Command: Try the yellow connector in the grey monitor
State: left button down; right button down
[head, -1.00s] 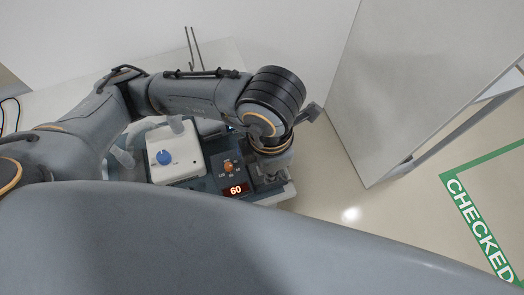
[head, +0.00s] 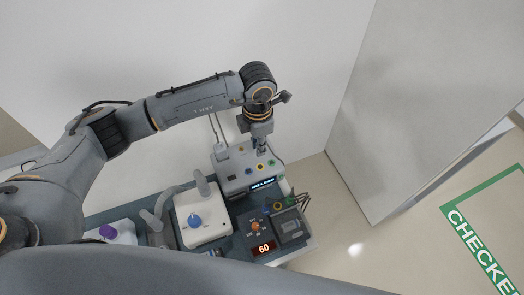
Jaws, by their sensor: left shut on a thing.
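The grey monitor (head: 230,175) stands at the back of the cart. It has several coloured ports on its top and a lit display (head: 263,185) on its front. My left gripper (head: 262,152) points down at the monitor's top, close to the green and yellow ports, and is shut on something. The held thing is too small and hidden to make out, so I cannot tell whether it is the yellow connector or whether it touches a port. My right gripper is not in view.
A white unit with a blue knob (head: 200,222) stands left of the monitor. In front are a module with a red "60" display (head: 263,248) and a dark box (head: 290,228) with coloured ends and dark leads beside it. A door panel (head: 420,100) stands right; the floor there is clear.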

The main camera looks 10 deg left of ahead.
aim_at(259, 167)
pick_arm(q)
jog(key=shift+f, duration=0.35)
jog(key=shift+f+b, duration=0.65)
jog(key=shift+f, duration=0.25)
jog(key=shift+f+b, duration=0.95)
jog(key=shift+f, duration=0.95)
jog(key=shift+f+b, duration=0.9)
jog(key=shift+f, duration=0.05)
